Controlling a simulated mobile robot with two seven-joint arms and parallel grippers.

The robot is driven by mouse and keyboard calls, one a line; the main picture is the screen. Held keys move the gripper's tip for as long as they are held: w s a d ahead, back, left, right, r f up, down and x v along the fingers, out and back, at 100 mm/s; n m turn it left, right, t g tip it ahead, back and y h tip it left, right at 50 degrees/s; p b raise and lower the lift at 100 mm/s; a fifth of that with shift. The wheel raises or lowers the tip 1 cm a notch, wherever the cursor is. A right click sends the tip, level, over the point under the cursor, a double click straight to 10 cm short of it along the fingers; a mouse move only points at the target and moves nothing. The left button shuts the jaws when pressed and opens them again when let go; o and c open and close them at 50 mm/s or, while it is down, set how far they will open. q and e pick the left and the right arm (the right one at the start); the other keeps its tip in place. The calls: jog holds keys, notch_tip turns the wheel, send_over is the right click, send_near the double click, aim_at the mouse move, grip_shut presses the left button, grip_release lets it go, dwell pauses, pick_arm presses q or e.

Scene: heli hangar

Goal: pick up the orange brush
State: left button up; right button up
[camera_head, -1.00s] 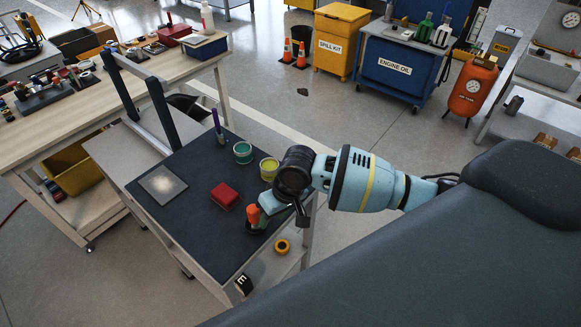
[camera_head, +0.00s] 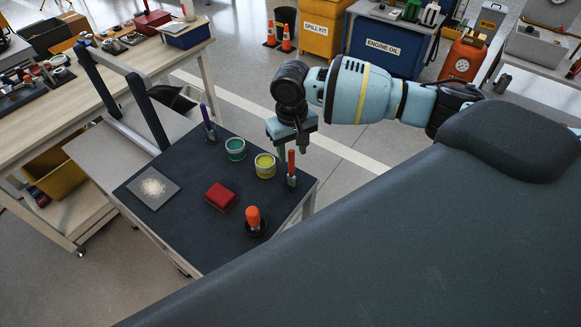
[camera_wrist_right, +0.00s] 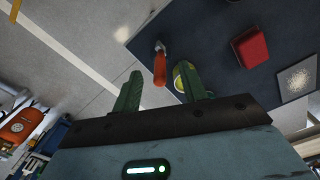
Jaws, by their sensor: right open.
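The orange brush (camera_head: 291,168) stands upright near the right edge of the dark-topped table (camera_head: 180,230), its orange handle up and metal part below. My right gripper (camera_head: 290,148) is open and empty, above and just beyond the brush, near the table's right edge. In the right wrist view the brush's orange handle (camera_wrist_right: 160,68) shows between the two green fingertips (camera_wrist_right: 160,88), apart from both. A yellow can (camera_head: 265,166) stands just left of the brush; in the wrist view a finger partly hides it. My left gripper is not in view.
On the same table are a green can (camera_head: 235,149), a purple-handled brush (camera_head: 208,124), a red block (camera_head: 220,197), a grey plate with pale powder (camera_head: 152,188) and an orange-handled tool on a dark round base (camera_head: 254,218). A dark frame (camera_head: 146,108) stands behind.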

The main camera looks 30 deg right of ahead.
send_over(291, 176)
jog(key=shift+w+d+f, duration=0.1)
jog(key=shift+f, duration=1.3)
jog(key=shift+w+d+f, duration=0.1)
jog(key=shift+f, duration=1.25)
grip_shut()
